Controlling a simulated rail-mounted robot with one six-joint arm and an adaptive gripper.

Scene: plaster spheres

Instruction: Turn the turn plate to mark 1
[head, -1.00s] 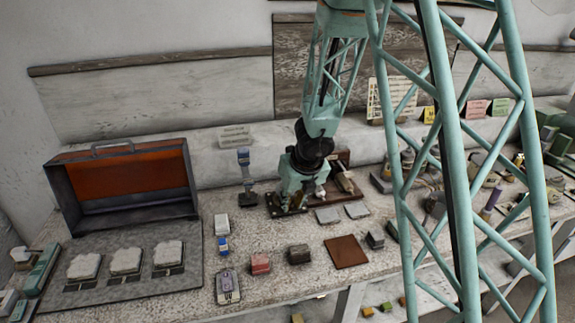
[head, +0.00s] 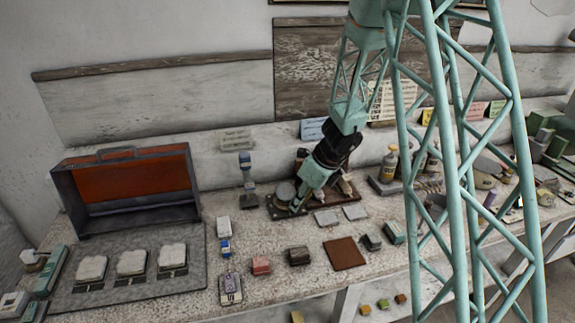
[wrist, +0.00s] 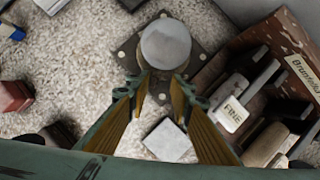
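The turn plate is a round grey disc (wrist: 166,44) on a dark square base with bolts at its corners (wrist: 196,60). In the head view the disc (head: 286,189) lies at the back middle of the bench, just left of the wooden rack. My gripper (wrist: 163,82) is at the near edge of the disc in the wrist view, its fingertips apart. In the head view my gripper (head: 296,207) reaches down at a slant beside the disc. I see nothing held between the fingers. Contact with the disc cannot be told. No mark numbers are readable.
A wooden rack with labelled blocks (wrist: 255,60) stands close on the right. A pale tile (wrist: 168,141) lies near the base. A blue-topped stand (head: 246,170) is left of it, and an open red-lined case (head: 130,190) is farther left. Speckled bench shows in front.

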